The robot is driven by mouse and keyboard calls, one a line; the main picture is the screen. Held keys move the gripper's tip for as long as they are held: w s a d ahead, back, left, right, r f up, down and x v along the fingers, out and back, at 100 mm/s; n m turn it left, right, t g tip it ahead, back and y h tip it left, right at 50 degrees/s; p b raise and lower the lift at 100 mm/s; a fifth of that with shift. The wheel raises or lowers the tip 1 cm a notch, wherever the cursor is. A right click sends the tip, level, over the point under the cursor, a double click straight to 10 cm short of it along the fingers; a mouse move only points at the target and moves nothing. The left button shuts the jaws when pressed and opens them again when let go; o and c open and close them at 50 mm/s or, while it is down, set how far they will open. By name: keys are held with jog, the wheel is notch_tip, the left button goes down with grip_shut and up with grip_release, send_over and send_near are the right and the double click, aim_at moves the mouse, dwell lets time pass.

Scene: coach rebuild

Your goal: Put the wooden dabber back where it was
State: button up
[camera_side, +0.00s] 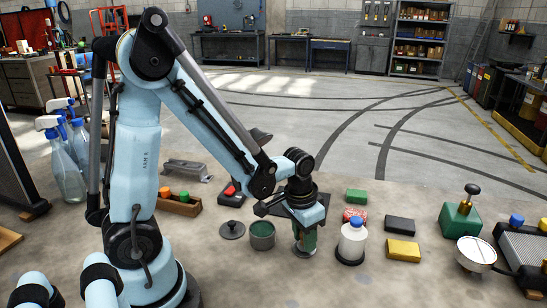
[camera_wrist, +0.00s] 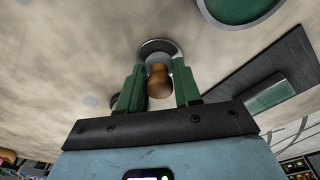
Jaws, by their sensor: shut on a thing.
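The wooden dabber (camera_wrist: 159,82) shows in the wrist view as a rounded brown wooden knob on a pale collar. My gripper (camera_wrist: 158,76) has its green fingers on both sides of it, shut on it. A round grey disc with a dark rim (camera_wrist: 158,47) lies beyond the knob; I cannot tell whether it is the dabber's foot or a separate dish. In the side view my gripper (camera_side: 304,240) points straight down, low over the bench, with a grey round base (camera_side: 304,251) at its tips. The fingers hide most of the dabber there.
An open green pot (camera_side: 262,236) stands just left of my gripper, with a dark lid (camera_side: 232,230) beside it. A white bottle with a blue cap (camera_side: 352,242) stands close on the right. Black (camera_side: 400,225) and yellow (camera_side: 402,251) blocks lie farther right. The front bench is clear.

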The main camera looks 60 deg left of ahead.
aim_at(298, 247)
jog(key=o, duration=1)
jog(key=s+d+r+t, duration=0.1)
jog(key=s+r+t, duration=0.1)
jog(key=r, duration=0.4)
jog(key=s+r+t, duration=0.2)
jog(key=r+t, duration=0.1)
jog(key=r, duration=0.3)
jog(key=shift+d+r+t, duration=0.35)
jog(key=shift+d+t, duration=0.05)
jog(key=shift+w, duration=0.1)
